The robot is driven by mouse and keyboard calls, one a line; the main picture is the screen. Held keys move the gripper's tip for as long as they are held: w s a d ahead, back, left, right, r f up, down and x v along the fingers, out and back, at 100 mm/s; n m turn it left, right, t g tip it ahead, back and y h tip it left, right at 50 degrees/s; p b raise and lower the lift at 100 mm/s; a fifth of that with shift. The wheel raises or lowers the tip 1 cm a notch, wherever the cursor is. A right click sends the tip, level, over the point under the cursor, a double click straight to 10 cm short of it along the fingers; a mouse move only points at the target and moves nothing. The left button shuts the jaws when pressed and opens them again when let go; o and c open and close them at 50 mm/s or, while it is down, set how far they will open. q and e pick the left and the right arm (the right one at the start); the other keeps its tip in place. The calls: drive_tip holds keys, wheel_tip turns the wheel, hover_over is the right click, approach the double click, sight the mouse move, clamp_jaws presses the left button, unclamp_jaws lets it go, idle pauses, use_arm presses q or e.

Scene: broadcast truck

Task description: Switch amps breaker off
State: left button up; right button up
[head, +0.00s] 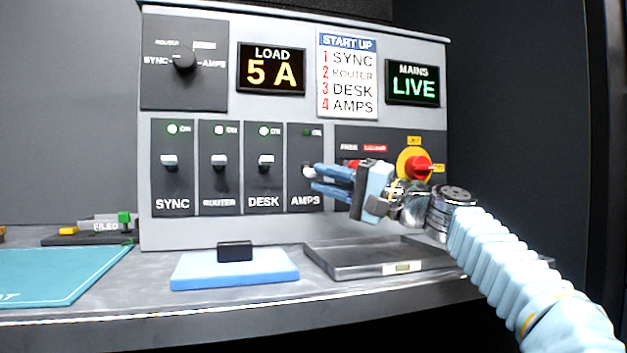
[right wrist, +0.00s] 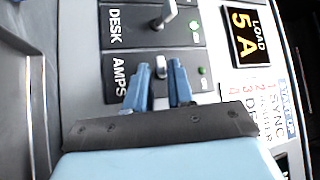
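The amps breaker (head: 306,171) is the rightmost of the labelled breakers on the grey panel. Its pale lever tip sits a little lower than the other levers, and its lamp looks darker green than theirs. My right gripper (head: 315,179) is at this lever, coming from the right. In the right wrist view the amps lever (right wrist: 161,68) stands between the two blue fingertips (right wrist: 160,66). The fingers are apart, with small gaps seeming to show beside the lever; contact is not clear. My left gripper is not in view.
The sync (head: 169,161), router (head: 219,160) and desk (head: 265,160) breakers stand left, lamps lit green. The load display (head: 271,69) reads 5 A; the mains display (head: 412,83) reads LIVE. A metal tray (head: 345,262) lies below.

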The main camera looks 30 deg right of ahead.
drive_tip(key=v, duration=1)
drive_tip(key=shift+s+d+b, duration=0.1)
drive_tip(key=shift+s+b, duration=0.05)
drive_tip(key=shift+b, duration=0.25)
drive_tip(key=shift+f, duration=0.1)
